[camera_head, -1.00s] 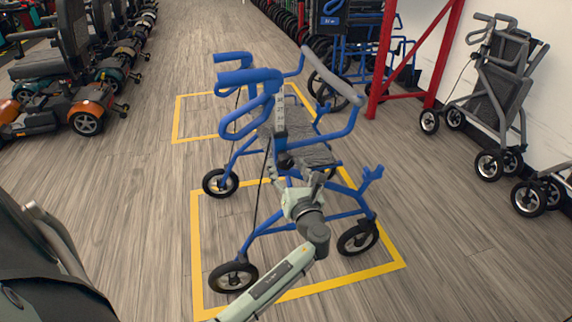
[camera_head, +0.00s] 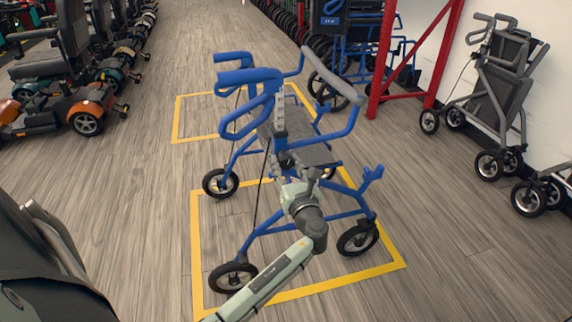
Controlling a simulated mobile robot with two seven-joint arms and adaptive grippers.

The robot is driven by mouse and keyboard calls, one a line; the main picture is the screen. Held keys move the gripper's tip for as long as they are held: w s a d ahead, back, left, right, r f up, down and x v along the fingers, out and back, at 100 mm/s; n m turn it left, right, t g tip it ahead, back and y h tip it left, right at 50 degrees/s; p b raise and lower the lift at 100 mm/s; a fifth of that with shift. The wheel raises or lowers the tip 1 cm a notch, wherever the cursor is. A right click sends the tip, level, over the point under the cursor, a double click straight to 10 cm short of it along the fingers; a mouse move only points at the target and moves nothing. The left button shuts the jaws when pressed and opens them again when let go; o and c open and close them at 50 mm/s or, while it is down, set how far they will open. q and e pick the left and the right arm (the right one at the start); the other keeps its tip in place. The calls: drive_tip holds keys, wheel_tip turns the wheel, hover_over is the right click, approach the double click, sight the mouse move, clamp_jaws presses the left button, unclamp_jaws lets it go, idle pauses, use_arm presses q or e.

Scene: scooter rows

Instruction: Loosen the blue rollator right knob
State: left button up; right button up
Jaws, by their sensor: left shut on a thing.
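The blue rollator (camera_head: 258,222) stands upright on the floor inside a yellow taped box, with blue handles, a grey seat and black wheels. Its grey height post with holes (camera_head: 280,118) runs down from the near handle. The dark right knob sits low on this post and is mostly hidden by my gripper. My left arm comes up from the bottom edge, and my left gripper (camera_head: 286,161) is at the knob, shut on it. The fingertips are small and partly merge with the frame. My right gripper is not in view.
A red post frame (camera_head: 385,60) stands behind on the right. Grey folded rollators (camera_head: 500,90) stand along the right wall. Scooters (camera_head: 75,105) line the left side, and a dark seat fills the lower left corner. The floor around the yellow box (camera_head: 196,250) is clear.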

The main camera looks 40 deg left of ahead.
use_arm(q)
drive_tip(key=shift+f+n, duration=0.1)
drive_tip(key=shift+n, duration=1.1)
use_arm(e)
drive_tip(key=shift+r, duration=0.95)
use_arm(q)
drive_tip(key=o, duration=0.9)
drive_tip(key=shift+o, duration=1.3)
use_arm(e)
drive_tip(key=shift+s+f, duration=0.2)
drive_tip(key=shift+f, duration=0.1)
use_arm(q)
drive_tip(key=shift+d, duration=0.1)
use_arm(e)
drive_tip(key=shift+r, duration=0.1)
